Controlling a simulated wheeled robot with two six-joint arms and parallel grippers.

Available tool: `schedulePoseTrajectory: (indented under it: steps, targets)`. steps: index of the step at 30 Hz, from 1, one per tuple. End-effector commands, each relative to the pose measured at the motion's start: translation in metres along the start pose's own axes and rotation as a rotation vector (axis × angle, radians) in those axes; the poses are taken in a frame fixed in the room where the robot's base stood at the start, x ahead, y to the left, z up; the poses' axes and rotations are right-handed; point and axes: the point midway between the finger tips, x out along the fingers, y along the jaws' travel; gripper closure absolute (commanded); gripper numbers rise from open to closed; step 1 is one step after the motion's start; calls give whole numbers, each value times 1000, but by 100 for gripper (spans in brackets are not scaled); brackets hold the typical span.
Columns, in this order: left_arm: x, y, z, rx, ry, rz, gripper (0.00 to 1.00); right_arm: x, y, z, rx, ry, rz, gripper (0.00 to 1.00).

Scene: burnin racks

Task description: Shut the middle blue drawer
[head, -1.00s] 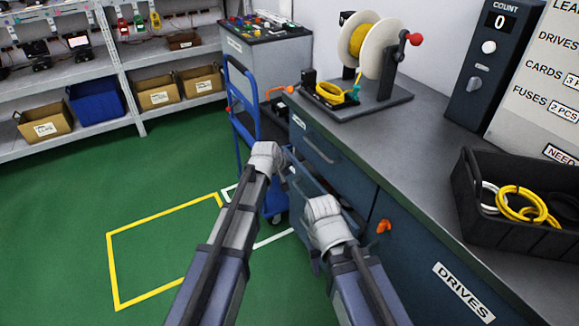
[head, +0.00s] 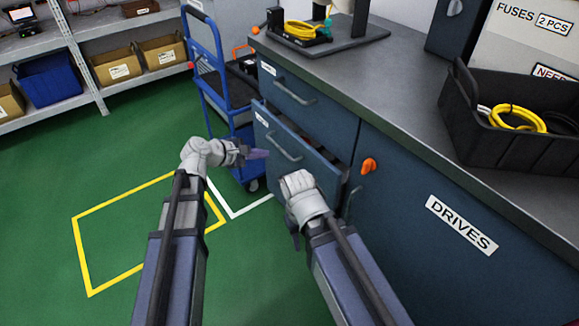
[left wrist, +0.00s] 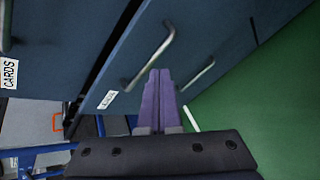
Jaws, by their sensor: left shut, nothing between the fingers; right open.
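The middle blue drawer (head: 305,152) stands partly open in the cabinet under the bench, with a dark gap above its front. Its bar handle (head: 285,148) faces the aisle. In the left wrist view the drawer front (left wrist: 124,72) is close, with its handle and a white label. My left gripper (head: 257,154) is shut and empty, its purple fingers pointing right towards the drawer front; they also show shut in the left wrist view (left wrist: 158,95). I cannot tell whether they touch it. My right gripper (head: 297,182) is near the drawer's right end, its fingers mostly hidden.
The top drawer (head: 288,92) looks closed. A blue cart (head: 222,85) stands just left of the cabinet. An orange knob (head: 368,165) sticks out from the DRIVES cabinet front (head: 440,225) at right. Green floor (head: 130,150) is clear at left.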

Motion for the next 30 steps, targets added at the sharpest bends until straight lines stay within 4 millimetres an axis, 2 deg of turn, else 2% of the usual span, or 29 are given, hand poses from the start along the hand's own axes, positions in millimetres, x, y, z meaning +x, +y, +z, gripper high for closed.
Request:
schedulePoseTrajectory:
  steps: [1,3,9,12,16,23,26,30]
  targets:
    - [7,-20,-13,-106,-57,33,100,36,-3,-2,-1,0,0,55]
    - [5,-28,-14,-252,-146,70,100,58,-6,-4,-1,1,1,55]
    - [-10,-39,-15,-587,-385,141,100,107,-10,-6,-2,2,2,55]
    - [-19,-40,-14,-691,-474,156,100,122,-12,-7,-2,2,2,55]
    - [-28,-38,-14,-767,-542,166,100,130,-12,-8,-3,2,2,55]
    - [-31,-35,-11,-792,-566,167,100,130,-12,-8,-3,2,2,55]
    - [-25,-32,-9,-790,-565,166,100,129,-12,-8,-3,2,2,55]
    - [-6,-25,1,-789,-566,164,100,130,-12,-8,-3,2,2,55]
